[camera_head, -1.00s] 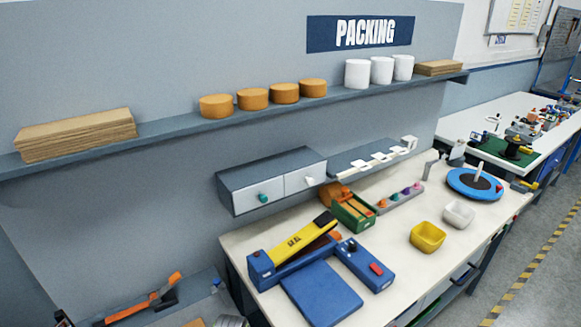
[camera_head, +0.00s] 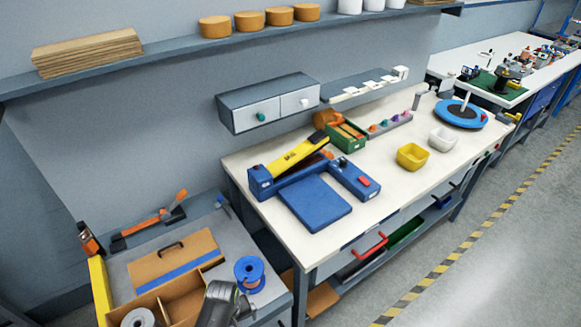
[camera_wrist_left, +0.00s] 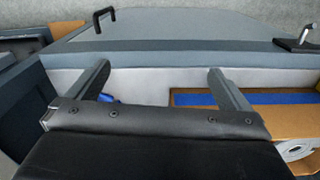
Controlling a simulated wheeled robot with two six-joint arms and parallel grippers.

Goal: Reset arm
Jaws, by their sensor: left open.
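My left gripper (camera_wrist_left: 160,82) shows in the left wrist view with its two grey fingers spread wide apart. Nothing is between the fingertips. Beyond the fingers is a grey-blue ledge, with a wooden box (camera_wrist_left: 290,125) with a blue strip to the right. A dark grey link of one of my arms stands at the bottom of the head view, in front of the side bench; I cannot tell which arm. No fingertips show in the head view. My right gripper is not seen.
The side bench holds a wooden divided box (camera_head: 185,295), a blue spool (camera_head: 249,272) and an orange-handled tool (camera_head: 150,222). The packing bench (camera_head: 375,205) carries a blue sealer (camera_head: 315,202), a yellow bin (camera_head: 412,156) and a white bin (camera_head: 443,139). The floor at right is clear.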

